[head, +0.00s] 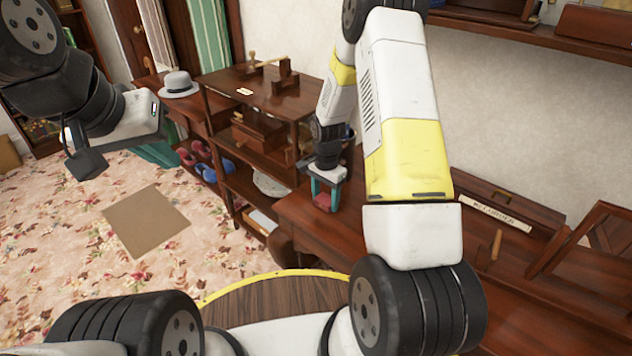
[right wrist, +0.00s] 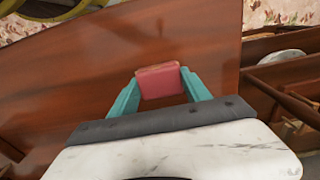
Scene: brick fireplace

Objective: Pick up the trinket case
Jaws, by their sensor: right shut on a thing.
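The trinket case seems to be the small red box (right wrist: 160,81) between the teal fingers of my right gripper (right wrist: 160,97) in the right wrist view. The fingers press on its two sides. In the head view the red box (head: 323,201) shows low between the fingers of my right gripper (head: 325,197), at the left end of the brown wooden table (head: 300,217). I cannot tell whether the box touches the tabletop. My left gripper (head: 88,163) hangs at the upper left over the floor, away from the box; its fingertips do not show clearly.
A dark wooden shelf unit (head: 262,88) stands just behind and left of the table end. A grey hat (head: 178,84) lies on furniture further back. A sign (head: 495,213) and a wooden rack stand along the table at right. Floor is open at left around a brown mat (head: 146,221).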

